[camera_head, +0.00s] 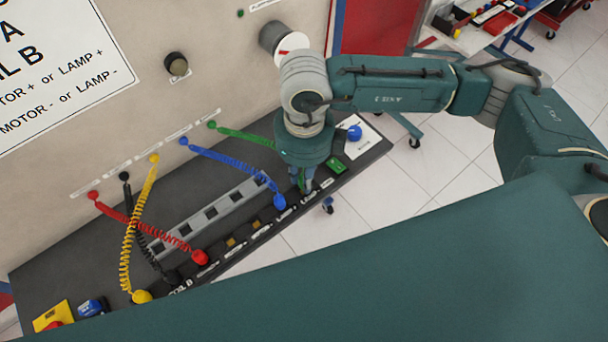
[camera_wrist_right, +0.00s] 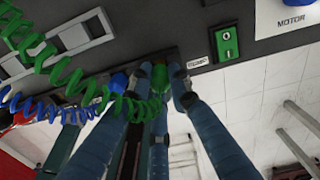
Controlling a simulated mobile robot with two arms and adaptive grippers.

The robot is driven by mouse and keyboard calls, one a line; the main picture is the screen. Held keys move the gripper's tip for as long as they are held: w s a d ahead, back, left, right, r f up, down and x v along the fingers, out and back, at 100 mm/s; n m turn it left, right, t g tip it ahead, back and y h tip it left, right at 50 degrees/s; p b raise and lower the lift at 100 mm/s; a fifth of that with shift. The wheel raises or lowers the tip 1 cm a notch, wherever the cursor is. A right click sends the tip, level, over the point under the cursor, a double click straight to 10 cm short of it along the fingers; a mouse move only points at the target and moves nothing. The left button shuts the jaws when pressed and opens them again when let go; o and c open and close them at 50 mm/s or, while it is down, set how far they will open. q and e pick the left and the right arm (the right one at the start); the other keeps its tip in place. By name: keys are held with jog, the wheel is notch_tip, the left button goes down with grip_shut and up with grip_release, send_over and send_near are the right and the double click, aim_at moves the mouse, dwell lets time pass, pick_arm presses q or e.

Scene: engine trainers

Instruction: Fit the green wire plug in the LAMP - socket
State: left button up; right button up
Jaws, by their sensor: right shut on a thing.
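The green wire (camera_head: 245,134) runs from the upright panel to my right gripper (camera_head: 304,188), which is over the front strip of the dark bench. In the right wrist view my right gripper (camera_wrist_right: 160,78) is shut on the green plug (camera_wrist_right: 158,80), with the coiled green wire (camera_wrist_right: 80,88) trailing left. The plug is close to the bench's front edge; I cannot tell whether it touches a socket. The LAMP - socket cannot be picked out; the small labels there are unreadable and the gripper covers part of the strip. My left gripper is not in view.
The blue plug (camera_head: 279,202) stands just left of my right gripper. The red plug (camera_head: 199,257) and yellow plug (camera_head: 142,297) are farther left along the strip, with crossing coiled wires. A green switch (camera_head: 335,165) and a blue knob (camera_head: 354,132) lie to the right.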

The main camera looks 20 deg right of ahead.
jog(key=shift+f+b, duration=0.9)
jog(key=shift+b, duration=0.2)
dwell(0.7)
jog(key=o, duration=0.7)
jog(key=shift+r, duration=0.1)
jog(key=shift+r+p, duration=1.3)
jog(key=shift+r, duration=1.4)
